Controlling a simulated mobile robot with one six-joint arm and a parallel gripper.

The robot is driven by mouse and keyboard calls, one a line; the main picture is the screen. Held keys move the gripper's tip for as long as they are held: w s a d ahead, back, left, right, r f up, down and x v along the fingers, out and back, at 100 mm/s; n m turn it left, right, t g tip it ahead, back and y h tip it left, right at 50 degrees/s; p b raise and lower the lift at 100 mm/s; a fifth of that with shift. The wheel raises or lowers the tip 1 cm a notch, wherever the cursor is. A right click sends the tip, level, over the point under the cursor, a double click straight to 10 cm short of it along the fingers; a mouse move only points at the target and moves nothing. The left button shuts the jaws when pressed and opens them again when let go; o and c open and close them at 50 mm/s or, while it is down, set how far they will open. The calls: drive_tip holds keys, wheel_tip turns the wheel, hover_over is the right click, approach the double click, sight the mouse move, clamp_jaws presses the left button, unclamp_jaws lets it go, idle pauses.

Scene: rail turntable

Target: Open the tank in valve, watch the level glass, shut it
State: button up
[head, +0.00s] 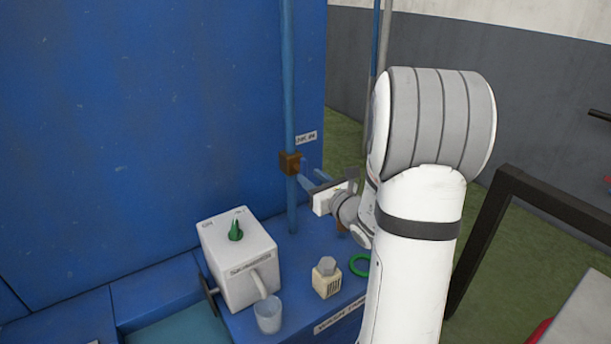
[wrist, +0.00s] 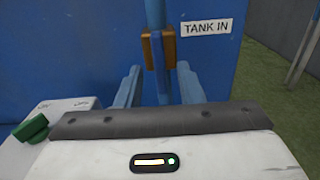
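The tank in valve is a brown block (head: 290,163) on a vertical blue pipe (head: 288,95), beside a small white label. In the wrist view the brown valve body (wrist: 150,50) is at top centre, left of the TANK IN label (wrist: 207,27). A blue bar runs down from it; I cannot tell whether it is lever or pipe. My gripper (head: 308,181) is just in front of and below the valve. Its blue fingers (wrist: 158,88) are apart, one on each side of the bar, with gaps showing. I cannot make out a level glass.
A white box (head: 240,268) with a green knob (head: 236,231) stands left on the blue bench. A clear cup (head: 268,315), a small cream bottle (head: 326,281) and a green ring (head: 360,265) are near my arm. A dark frame (head: 545,200) stands at right.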

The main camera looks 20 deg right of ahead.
drive_tip(key=s, duration=0.3)
drive_tip(key=shift+s+d, duration=0.25)
drive_tip(key=shift+d, duration=0.05)
drive_tip(key=s+a+n+g+y, duration=0.2)
drive_tip(key=s+a+n+g, duration=0.2)
drive_tip(key=a+n, duration=0.25)
drive_tip(key=s+a+f+n+g+y, duration=0.1)
drive_tip(key=s+a+n+g+y, duration=0.25)
drive_tip(key=a+n, duration=0.35)
drive_tip(key=s+a+n+g+y, duration=0.2)
drive_tip(key=s+a+n+g, duration=0.3)
drive_tip(key=a, duration=0.3)
drive_tip(key=s+f+n+g+h, duration=0.2)
drive_tip(key=s+n+g+h, duration=0.15)
drive_tip(key=s+n, duration=0.35)
drive_tip(key=s+d+n+t+h, duration=0.1)
drive_tip(key=s+d+n+h, duration=0.2)
drive_tip(key=d+n+h, duration=0.4)
drive_tip(key=shift+r+n, duration=0.4)
drive_tip(key=shift+n, duration=0.35)
